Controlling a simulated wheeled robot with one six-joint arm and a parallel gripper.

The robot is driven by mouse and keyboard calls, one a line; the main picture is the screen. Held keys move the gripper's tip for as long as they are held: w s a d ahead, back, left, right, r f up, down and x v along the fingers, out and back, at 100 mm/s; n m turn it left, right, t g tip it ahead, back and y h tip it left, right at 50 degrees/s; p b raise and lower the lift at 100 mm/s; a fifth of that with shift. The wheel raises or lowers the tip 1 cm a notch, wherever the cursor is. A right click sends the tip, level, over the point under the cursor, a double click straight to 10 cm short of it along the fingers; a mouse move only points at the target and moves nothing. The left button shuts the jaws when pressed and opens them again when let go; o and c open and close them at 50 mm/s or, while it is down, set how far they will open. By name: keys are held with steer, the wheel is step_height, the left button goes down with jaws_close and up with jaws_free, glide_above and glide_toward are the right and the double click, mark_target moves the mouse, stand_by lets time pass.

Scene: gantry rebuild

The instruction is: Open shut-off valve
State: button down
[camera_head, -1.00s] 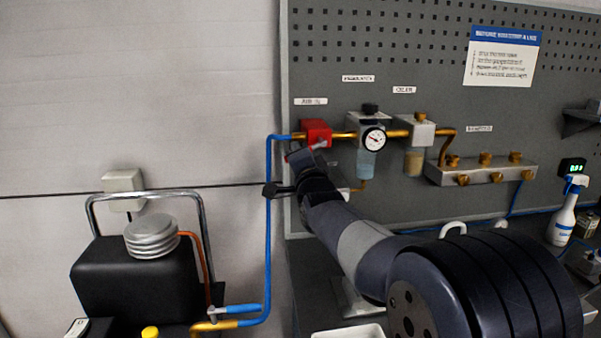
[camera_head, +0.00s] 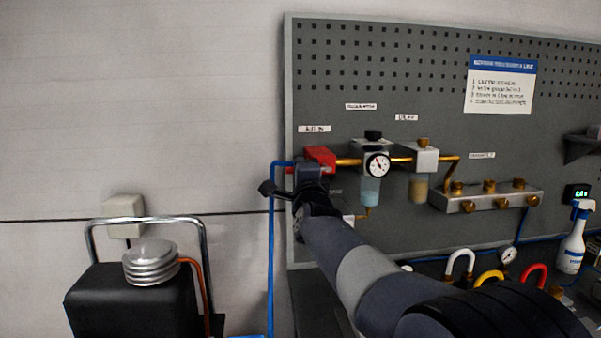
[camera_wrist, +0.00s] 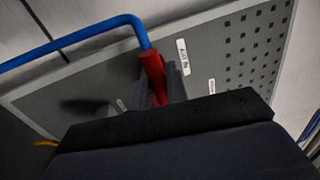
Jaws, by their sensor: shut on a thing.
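The red shut-off valve (camera_head: 320,155) sits at the left end of the brass air line on the grey pegboard, under a small white label. The blue pipe (camera_head: 271,240) rises and bends into it. My gripper (camera_head: 307,174) is at the valve's lower left and covers part of it. In the wrist view, the red valve part (camera_wrist: 153,70) lies between the two grey fingers of my gripper (camera_wrist: 157,92), which are shut on it. The blue pipe meets it at the top. The lower end of the red part is hidden by my gripper body.
Right of the valve are a round gauge (camera_head: 377,165), filter bowls and a brass-fitted manifold (camera_head: 487,200). A black tank (camera_head: 130,305) with a chrome handle stands at lower left. A spray bottle (camera_head: 574,238) stands at right.

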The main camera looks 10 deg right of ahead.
steer(key=shift+r, duration=0.1)
steer(key=c, duration=1.5)
jaws_free()
steer(key=shift+o, duration=0.2)
steer(key=s+f+b, duration=0.2)
steer(key=s, duration=0.8)
steer(key=shift+s, duration=0.35)
steer(key=shift+w, duration=0.15)
steer(key=w, duration=0.3)
steer(key=w+r+p, duration=0.1)
steer(key=w, duration=0.2)
steer(key=w+p, duration=0.1)
steer(key=w, duration=0.2)
steer(key=shift+w+r, duration=0.4)
steer(key=shift+w, duration=0.3)
